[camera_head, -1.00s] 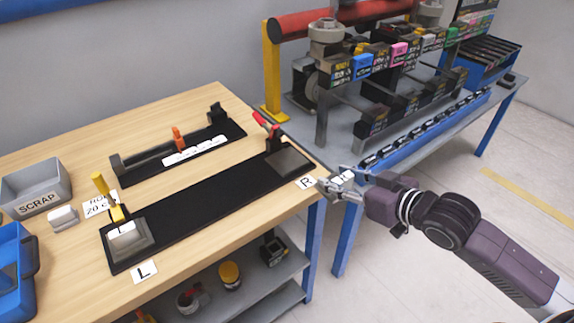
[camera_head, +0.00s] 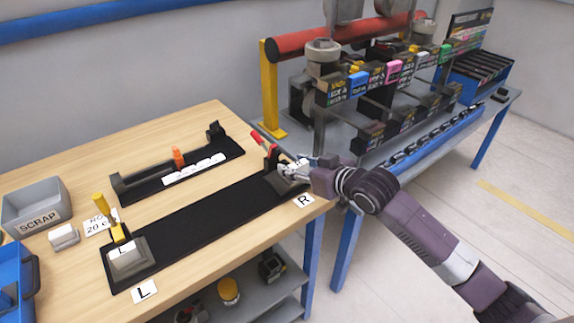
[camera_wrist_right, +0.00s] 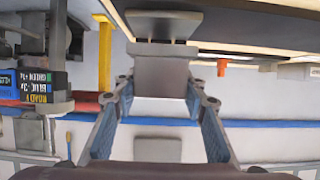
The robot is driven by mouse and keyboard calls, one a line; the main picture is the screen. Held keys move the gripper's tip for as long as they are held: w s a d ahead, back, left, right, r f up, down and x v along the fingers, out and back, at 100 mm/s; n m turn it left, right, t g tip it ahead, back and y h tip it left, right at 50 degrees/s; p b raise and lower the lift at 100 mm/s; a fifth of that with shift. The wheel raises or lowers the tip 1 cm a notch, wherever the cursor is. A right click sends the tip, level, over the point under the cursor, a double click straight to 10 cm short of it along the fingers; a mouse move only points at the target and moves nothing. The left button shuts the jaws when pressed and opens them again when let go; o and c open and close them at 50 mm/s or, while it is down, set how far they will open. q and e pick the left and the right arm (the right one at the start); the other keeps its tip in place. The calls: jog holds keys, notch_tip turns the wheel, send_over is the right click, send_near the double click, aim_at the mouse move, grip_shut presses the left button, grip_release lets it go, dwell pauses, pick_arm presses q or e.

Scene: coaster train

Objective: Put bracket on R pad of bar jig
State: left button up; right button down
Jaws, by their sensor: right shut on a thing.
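My right gripper (camera_head: 297,169) is at the right end of the black bar jig (camera_head: 200,217), over the grey R pad (camera_head: 286,182), and hides part of that pad. I cannot tell whether the bracket touches the pad. A second white bracket (camera_head: 127,256) sits on the L pad (camera_head: 143,262) at the left end, by the yellow clamp (camera_head: 117,232). The red-handled clamp (camera_head: 263,143) stands behind the R pad. My left gripper is not in view.
A smaller black fixture (camera_head: 150,180) with white pieces and an orange clamp lies behind the jig. The SCRAP bin (camera_head: 37,207), a loose white part (camera_head: 64,236) and a blue bin (camera_head: 12,280) are at left. A rack bench (camera_head: 420,150) stands at right.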

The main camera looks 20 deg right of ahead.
aim_at(279, 155)
jog(key=w, duration=0.1)
jog(key=w+a, duration=0.1)
jog(key=w, duration=0.1)
jog(key=shift+w+a+r, duration=0.15)
jog(key=shift+w, duration=0.15)
jog(key=shift+f+p, duration=0.5)
jog(key=shift+f, duration=1.3)
jog(key=c, duration=1.2)
grip_release()
jog(key=shift+f, duration=0.15)
jog(key=shift+s, duration=0.1)
jog(key=b+v, duration=0.1)
jog(key=v, duration=1.1)
